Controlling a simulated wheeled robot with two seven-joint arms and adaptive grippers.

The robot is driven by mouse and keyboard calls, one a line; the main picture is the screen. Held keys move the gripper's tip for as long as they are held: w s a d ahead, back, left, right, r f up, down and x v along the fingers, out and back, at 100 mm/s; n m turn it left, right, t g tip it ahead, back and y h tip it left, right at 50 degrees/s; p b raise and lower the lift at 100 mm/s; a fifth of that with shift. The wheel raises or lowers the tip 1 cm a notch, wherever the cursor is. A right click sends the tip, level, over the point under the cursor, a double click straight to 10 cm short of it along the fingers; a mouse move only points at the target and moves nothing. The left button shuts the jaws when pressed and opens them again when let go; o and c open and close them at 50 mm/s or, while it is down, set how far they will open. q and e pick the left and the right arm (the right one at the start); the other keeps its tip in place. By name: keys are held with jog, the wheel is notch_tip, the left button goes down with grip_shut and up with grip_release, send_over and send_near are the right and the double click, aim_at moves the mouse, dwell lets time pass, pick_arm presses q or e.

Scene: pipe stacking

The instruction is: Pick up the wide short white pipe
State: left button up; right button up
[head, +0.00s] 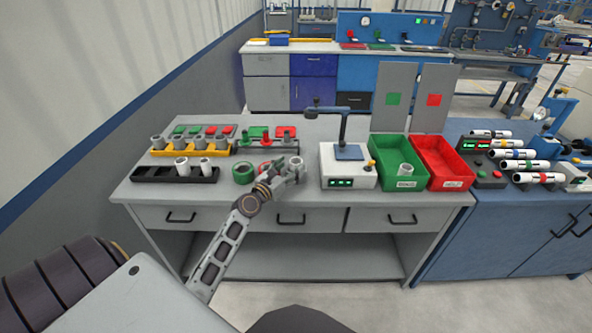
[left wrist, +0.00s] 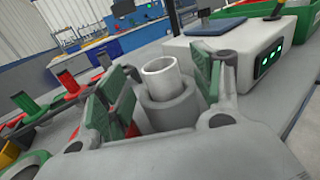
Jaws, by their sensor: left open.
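A short white pipe (left wrist: 160,76) stands upright inside a wider grey ring-shaped piece (left wrist: 172,104) in the left wrist view. In the head view, a pale piece (head: 296,162) shows at the tip of my left gripper (head: 286,172). My left gripper is open. In the left wrist view, its green-padded fingers (left wrist: 163,84) stand on either side of the white pipe and grey piece, with a visible gap at the left pad. Whether the right pad touches is unclear. The lower part of the grey piece is hidden by the gripper body. My right gripper is out of view.
A white device (head: 347,166) with a green display stands just right of the gripper. Green (head: 388,183) and red (head: 447,182) bins lie further right. A black rack (head: 160,174) with several pipes and a yellow rack (head: 215,153) stand left.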

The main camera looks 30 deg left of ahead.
aim_at(297, 160)
pick_arm(q)
jog(key=shift+w+r, duration=0.15)
jog(key=shift+w, duration=2.2)
jog(key=c, duration=1)
jog(key=shift+c, duration=0.9)
jog(key=shift+r, duration=0.3)
notch_tip(297, 160, up, 3)
jog(key=shift+r+p, duration=0.1)
jog(key=shift+p, duration=0.8)
notch_tip(297, 160, up, 5)
jog(key=shift+r+p, duration=0.1)
jog(key=shift+p, duration=0.85)
jog(key=shift+r, duration=0.55)
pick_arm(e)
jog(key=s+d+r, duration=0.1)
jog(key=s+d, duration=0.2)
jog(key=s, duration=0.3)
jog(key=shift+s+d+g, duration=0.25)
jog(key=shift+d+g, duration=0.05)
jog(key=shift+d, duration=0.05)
